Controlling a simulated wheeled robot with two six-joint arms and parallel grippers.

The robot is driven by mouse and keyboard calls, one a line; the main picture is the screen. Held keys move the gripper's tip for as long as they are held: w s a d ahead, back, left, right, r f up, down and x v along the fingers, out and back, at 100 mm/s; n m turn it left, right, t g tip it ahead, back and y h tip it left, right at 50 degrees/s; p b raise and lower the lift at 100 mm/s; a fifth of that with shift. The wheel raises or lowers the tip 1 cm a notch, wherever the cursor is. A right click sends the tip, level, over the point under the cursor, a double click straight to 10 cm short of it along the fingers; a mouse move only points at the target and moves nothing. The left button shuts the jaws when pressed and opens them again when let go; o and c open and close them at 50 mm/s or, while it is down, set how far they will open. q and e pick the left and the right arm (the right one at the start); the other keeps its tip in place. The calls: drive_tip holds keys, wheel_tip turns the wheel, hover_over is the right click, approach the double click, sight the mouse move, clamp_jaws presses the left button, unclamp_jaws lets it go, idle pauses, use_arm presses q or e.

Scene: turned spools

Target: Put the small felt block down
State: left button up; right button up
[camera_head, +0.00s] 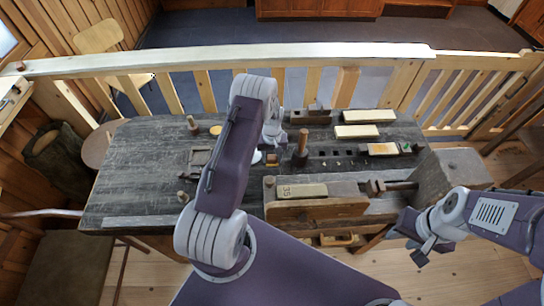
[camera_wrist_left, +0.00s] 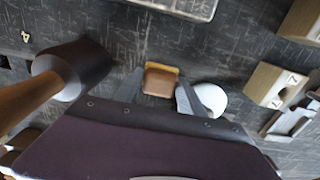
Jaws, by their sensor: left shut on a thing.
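The small felt block (camera_wrist_left: 160,82), brown with a yellow edge, is between the fingers of my left gripper (camera_wrist_left: 158,92) in the left wrist view. The gripper is shut on it, over the dark workbench top (camera_wrist_left: 150,42). I cannot tell whether the block touches the bench. In the head view my left arm hides most of this gripper. My right gripper (camera_head: 422,252) is low at the right, in front of the bench and apart from the block. Whether its jaws are open is unclear.
A white round thing (camera_wrist_left: 212,98) lies close beside the left gripper. A mallet (camera_head: 300,146) stands right of it. Wooden blocks (camera_head: 365,116) lie at the back right of the bench (camera_head: 130,165). A vise (camera_head: 318,208) is at the front. The bench's left part is largely clear.

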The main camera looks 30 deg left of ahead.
sight(273, 157)
use_arm(q)
drive_tip(key=shift+w+d+f, duration=0.1)
drive_tip(key=shift+w+f, duration=0.15)
drive_tip(key=o, duration=1.2)
drive_tip(key=shift+s+r, duration=0.1)
drive_tip(key=shift+r, duration=0.25)
wheel_tip(273, 157, up, 12)
drive_tip(key=b, duration=0.2)
drive_tip(key=shift+f, duration=0.15)
